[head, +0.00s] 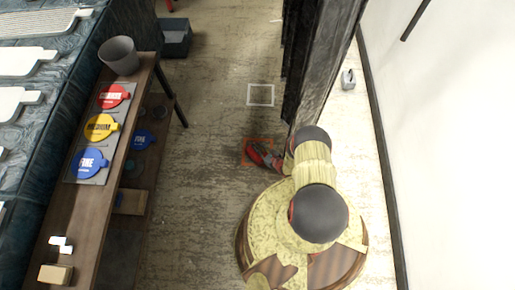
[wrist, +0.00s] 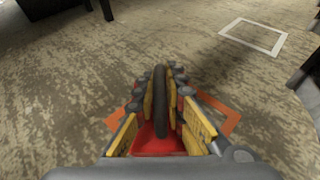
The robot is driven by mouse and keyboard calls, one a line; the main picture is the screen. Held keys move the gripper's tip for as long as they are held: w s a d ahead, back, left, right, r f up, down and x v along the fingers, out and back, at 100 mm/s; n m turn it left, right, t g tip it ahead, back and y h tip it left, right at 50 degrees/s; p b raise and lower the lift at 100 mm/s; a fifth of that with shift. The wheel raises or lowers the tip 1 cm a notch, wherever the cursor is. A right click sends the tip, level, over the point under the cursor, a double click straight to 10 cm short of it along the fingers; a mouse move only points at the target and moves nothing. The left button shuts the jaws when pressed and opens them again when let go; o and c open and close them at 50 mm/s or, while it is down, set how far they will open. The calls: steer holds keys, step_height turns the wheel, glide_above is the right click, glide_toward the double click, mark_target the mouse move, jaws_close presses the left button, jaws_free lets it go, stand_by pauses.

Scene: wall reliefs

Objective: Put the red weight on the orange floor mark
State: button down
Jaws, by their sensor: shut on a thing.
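The red weight (wrist: 160,142) has a red body and a dark upright handle (wrist: 160,90). In the wrist view my gripper (wrist: 160,98) is shut on the handle, with its yellow-padded fingers on both sides. The orange floor mark (wrist: 232,115) is a square outline, and its lines show to the left and right of the weight. In the head view the mark (head: 258,139) is partly covered by my gripper (head: 269,157) and the red weight (head: 252,154). The weight appears over the mark; I cannot tell whether its base touches the floor.
A white square outline (head: 260,95) lies on the floor farther off. A dark upright panel (head: 325,55) stands close to my arm. A wooden bench (head: 125,155) with red, yellow and blue discs runs along the left. A small grey weight-like object (head: 348,79) stands by the right wall.

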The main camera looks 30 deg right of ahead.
steer(key=c, duration=2.2)
jaws_free()
steer(key=shift+c, duration=0.2)
steer(key=o, duration=0.4)
steer(key=shift+s, duration=0.1)
